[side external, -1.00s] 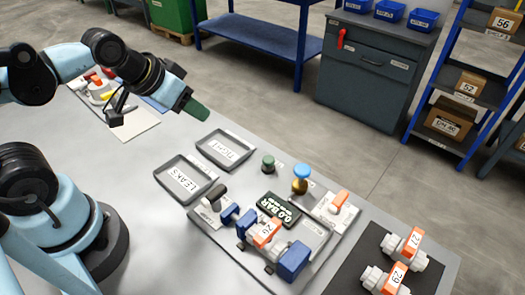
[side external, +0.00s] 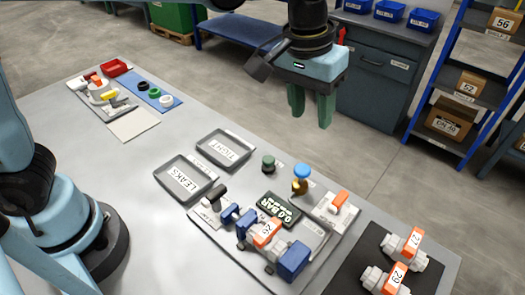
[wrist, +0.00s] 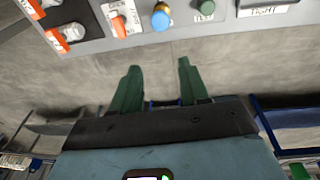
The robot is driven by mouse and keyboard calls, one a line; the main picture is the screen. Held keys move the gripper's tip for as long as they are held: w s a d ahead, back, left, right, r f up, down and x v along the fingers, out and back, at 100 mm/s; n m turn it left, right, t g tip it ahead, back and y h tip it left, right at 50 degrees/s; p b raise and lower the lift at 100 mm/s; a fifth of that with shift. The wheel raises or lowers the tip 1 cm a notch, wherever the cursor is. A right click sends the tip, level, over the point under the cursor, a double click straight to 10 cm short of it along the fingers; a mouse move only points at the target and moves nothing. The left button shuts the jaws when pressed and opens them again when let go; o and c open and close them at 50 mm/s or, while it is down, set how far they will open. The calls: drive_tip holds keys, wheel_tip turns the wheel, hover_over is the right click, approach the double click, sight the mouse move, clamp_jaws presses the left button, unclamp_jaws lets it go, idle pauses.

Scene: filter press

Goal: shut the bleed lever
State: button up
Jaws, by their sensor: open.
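The lever that I take as the bleed lever is an orange handle (side external: 340,200) on a small white valve, on a pale plate at the right end of the test fixture (side external: 318,233). Its label is too small to read. The orange handle also shows in the wrist view (wrist: 118,24), at the top left of centre. My gripper (side external: 311,115) has two green fingers, spread apart and empty. It hangs in the air above and beyond the far table edge, clear of the lever. Its fingers also show in the wrist view (wrist: 159,66), pointing toward the fixture edge.
A blue knob (side external: 302,171) and a green button (side external: 268,161) stand beside the lever. A display (side external: 278,209) and a clamped valve numbered 26 (side external: 267,232) sit nearer. Two trays (side external: 222,149) lie left; orange-handled valves (side external: 403,244) lie on a dark mat at right.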

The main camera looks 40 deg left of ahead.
drive_tip(key=g, duration=0.2)
approach(339, 199)
drive_tip(key=shift+y, duration=0.4)
drive_tip(key=f, duration=0.8)
drive_tip(key=shift+s+d+f, duration=0.2)
drive_tip(key=shift+d+f, duration=0.05)
drive_tip(key=shift+d, duration=0.15)
clamp_jaws()
